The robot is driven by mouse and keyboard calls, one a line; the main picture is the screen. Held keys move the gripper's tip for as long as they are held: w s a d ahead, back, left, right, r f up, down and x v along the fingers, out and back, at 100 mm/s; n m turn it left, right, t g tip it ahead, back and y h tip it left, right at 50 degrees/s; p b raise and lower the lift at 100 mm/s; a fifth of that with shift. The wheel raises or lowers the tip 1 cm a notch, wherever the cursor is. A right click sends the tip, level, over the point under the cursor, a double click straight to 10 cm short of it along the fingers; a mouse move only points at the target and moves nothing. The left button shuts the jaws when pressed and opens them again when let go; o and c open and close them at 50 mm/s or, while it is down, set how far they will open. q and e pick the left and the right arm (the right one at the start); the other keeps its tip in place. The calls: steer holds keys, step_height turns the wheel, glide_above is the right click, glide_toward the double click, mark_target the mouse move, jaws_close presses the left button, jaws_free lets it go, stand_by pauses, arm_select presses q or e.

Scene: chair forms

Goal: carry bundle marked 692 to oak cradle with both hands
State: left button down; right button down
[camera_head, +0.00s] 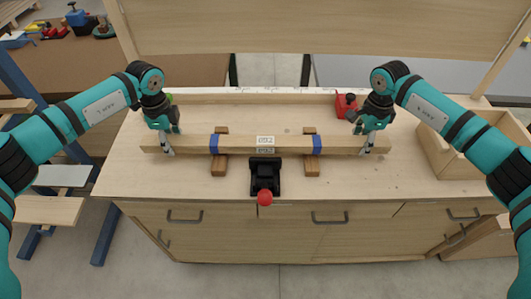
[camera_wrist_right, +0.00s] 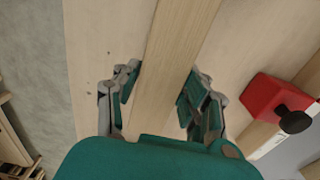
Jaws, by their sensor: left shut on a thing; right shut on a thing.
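A long pale wooden bundle (camera_head: 190,144) with two blue bands and a white label at its middle lies left to right over the workbench; the label is too small to read surely. Two darker brown wooden blocks (camera_head: 219,169) (camera_head: 312,169) lie crosswise under it, near the bands. I cannot tell whether the bundle touches them. My left gripper (camera_head: 168,147) is shut on the bundle near its left end. My right gripper (camera_head: 368,146) is shut on it near its right end. In the right wrist view the bundle (camera_wrist_right: 172,60) passes between the fingers (camera_wrist_right: 160,95).
A black clamp-like device with a red knob (camera_head: 265,198) sits at the bench's front edge, before the label. A red object with a black knob (camera_head: 346,104) stands behind the right gripper. An open wooden box (camera_head: 440,155) is at the right. Bare bench top (camera_head: 135,185) shows at front left.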

arm_select(q)
steer(key=shift+f+b, duration=0.5)
steer(key=shift+f, duration=0.25)
arm_select(e)
steer(key=shift+f, duration=0.7)
arm_select(q)
steer(key=c, duration=1.2)
jaws_free()
steer(key=shift+f, duration=0.15)
arm_select(e)
steer(key=c, duration=1.2)
jaws_free()
steer(key=shift+f, duration=0.2)
arm_select(q)
steer(key=o, duration=0.5)
arm_select(e)
steer(key=o, duration=0.5)
steer(key=shift+r, duration=0.15)
arm_select(q)
step_height(320, 180, up, 12)
steer(key=shift+r, duration=0.1)
arm_select(e)
steer(key=shift+r, duration=0.1)
step_height(320, 180, up, 12)
arm_select(q)
steer(key=shift+s, duration=0.1)
